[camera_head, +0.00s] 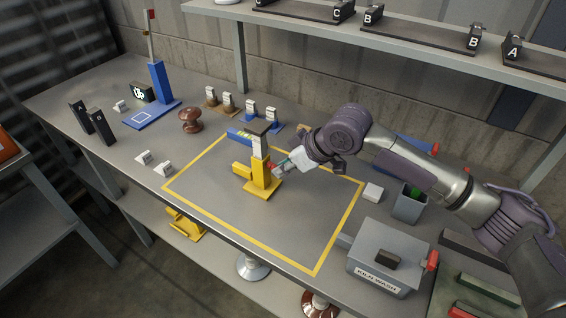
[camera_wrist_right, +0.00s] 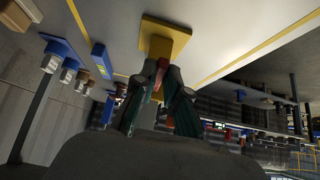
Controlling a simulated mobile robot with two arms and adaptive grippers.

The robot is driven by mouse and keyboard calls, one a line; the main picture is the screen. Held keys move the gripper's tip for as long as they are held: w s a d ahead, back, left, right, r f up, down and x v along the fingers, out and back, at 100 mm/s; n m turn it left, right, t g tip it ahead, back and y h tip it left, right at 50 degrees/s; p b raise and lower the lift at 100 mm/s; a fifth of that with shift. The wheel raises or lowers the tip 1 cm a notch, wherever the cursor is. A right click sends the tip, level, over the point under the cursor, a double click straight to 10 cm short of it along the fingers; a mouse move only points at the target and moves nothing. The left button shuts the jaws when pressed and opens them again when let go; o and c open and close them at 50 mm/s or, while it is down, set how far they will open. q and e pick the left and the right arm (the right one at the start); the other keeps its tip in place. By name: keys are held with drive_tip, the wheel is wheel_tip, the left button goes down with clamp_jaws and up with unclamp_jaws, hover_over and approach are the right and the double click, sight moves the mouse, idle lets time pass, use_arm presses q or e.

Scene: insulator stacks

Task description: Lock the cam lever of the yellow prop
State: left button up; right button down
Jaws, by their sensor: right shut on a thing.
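The yellow prop (camera_head: 259,176) stands upright on its flat yellow base inside the yellow-outlined area of the table. It has a white upper part and a dark top plate (camera_head: 258,128). My right gripper (camera_head: 279,170) is at the prop's right side, low on the post. In the right wrist view the prop's yellow base (camera_wrist_right: 165,36) shows beyond my fingers (camera_wrist_right: 160,82). The fingers are shut on a small red-orange piece at the post, which looks like the cam lever (camera_wrist_right: 159,90). The fingers hide most of the lever, so its angle is unclear. My left gripper is out of view.
A blue prop (camera_head: 158,84) stands at the back left, near a brown insulator (camera_head: 191,121). A blue bar with a level-like strip (camera_head: 240,136) lies behind the yellow prop. The outlined area's front is clear.

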drive_tip(key=shift+s+f+t+y+b, duration=0.1)
drive_tip(key=shift+f+t+y+b, duration=0.3)
drive_tip(key=shift+f+t+y, duration=0.4)
drive_tip(key=shift+t+y+b, duration=0.4)
drive_tip(key=shift+y+b, duration=0.05)
drive_tip(key=shift+y, duration=0.25)
drive_tip(key=c, duration=1.2)
unclamp_jaws()
drive_tip(key=shift+d+r, duration=0.1)
drive_tip(key=v, duration=1.1)
drive_tip(key=shift+s+d+r, duration=0.15)
drive_tip(key=shift+s+d, duration=0.05)
drive_tip(key=shift+d, duration=0.15)
